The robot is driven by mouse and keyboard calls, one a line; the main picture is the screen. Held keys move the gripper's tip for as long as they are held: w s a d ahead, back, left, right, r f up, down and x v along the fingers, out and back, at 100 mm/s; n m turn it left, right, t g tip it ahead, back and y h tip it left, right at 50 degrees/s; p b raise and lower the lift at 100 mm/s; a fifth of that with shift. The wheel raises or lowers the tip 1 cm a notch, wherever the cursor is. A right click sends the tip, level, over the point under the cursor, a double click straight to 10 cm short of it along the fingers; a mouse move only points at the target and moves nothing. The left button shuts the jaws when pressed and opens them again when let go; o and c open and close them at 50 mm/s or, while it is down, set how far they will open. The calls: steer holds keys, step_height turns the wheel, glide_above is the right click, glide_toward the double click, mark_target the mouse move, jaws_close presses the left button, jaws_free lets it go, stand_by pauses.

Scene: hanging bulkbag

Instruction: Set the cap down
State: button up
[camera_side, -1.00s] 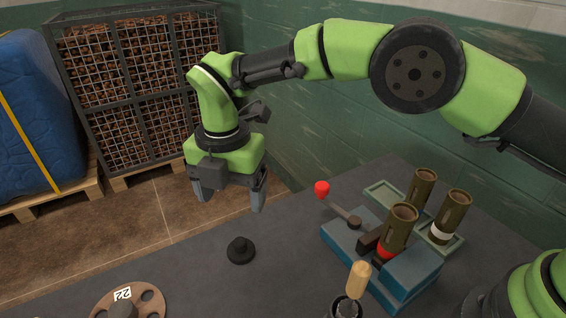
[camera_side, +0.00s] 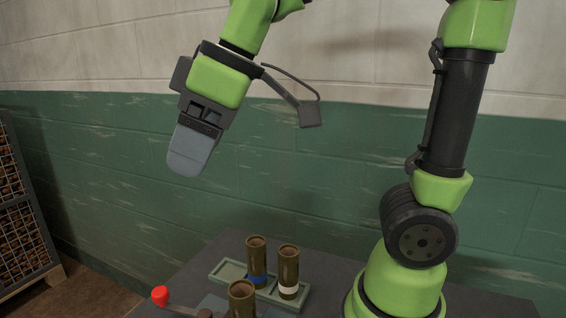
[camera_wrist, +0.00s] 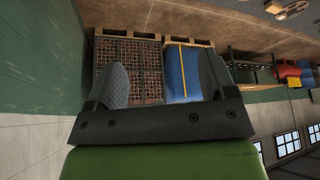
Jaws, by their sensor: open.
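The cap is not in view in either current picture. A black knobbed piece that may be the cap stood on the table in the earlier side view. The table (camera_side: 320,270) shows only in part at the bottom of the side view.
Brown tubes with blue (camera_side: 256,262) and white (camera_side: 289,272) bands stand in a green tray (camera_side: 228,270). Another tube (camera_side: 242,298) and a red-knobbed lever (camera_side: 160,296) are at the bottom edge.

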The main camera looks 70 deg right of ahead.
steer(key=s+d+f+m+t, duration=0.2)
steer(key=s+d+m, duration=0.1)
steer(key=s+m, duration=0.6)
steer(key=shift+s+d+f+m+t, duration=0.3)
steer(key=shift+s+d, duration=0.1)
